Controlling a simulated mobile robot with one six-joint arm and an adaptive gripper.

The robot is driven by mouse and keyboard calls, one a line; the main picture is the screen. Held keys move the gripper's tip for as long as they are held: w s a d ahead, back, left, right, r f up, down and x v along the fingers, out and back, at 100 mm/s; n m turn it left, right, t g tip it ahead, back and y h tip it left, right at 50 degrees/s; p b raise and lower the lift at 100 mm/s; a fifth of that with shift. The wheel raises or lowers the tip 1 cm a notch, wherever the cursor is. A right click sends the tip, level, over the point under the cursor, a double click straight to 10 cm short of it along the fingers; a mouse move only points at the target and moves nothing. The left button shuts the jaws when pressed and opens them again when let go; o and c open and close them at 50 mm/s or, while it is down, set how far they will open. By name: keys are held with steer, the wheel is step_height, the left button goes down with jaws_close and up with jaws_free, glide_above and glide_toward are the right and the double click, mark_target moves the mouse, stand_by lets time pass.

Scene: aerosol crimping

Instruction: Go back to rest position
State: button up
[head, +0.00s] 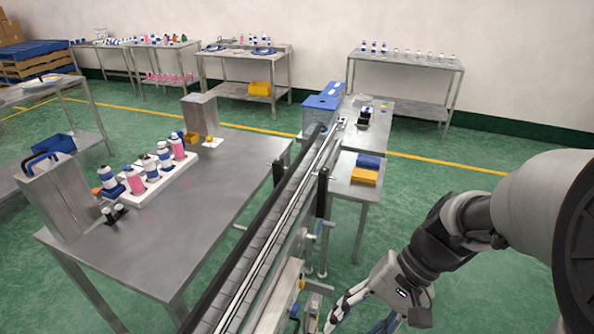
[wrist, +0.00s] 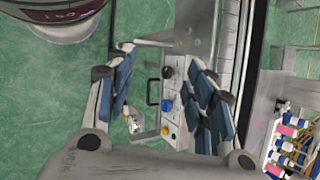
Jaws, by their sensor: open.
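My gripper (head: 362,318) is at the bottom of the head view, at the end of my arm, low beside the right side of the conveyor (head: 262,248). In the wrist view my gripper (wrist: 160,90) has its two blue-padded fingers spread apart, with nothing between them. Behind the gap shows a control box (wrist: 172,98) with a black handle and several knobs, apart from the fingers. Part of the gripper is cut off by the lower edge of the head view.
A steel table (head: 215,205) left of the conveyor bears a white tray (head: 130,200) of several bottles. A side table (head: 350,188) with blue and yellow bins stands right of the conveyor. Green floor (head: 480,200) is open farther right.

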steer(key=s+d+r+n+t+h, duration=0.4)
steer(key=s+r+t+h, duration=0.1)
steer(key=r, duration=0.4)
steer(key=shift+s+d+n+t+h, duration=0.15)
steer(key=shift+s+n+t+h, duration=0.2)
steer(key=shift+t+h, duration=0.6)
steer(key=shift+w+r, duration=0.1)
steer(key=shift+c, duration=0.3)
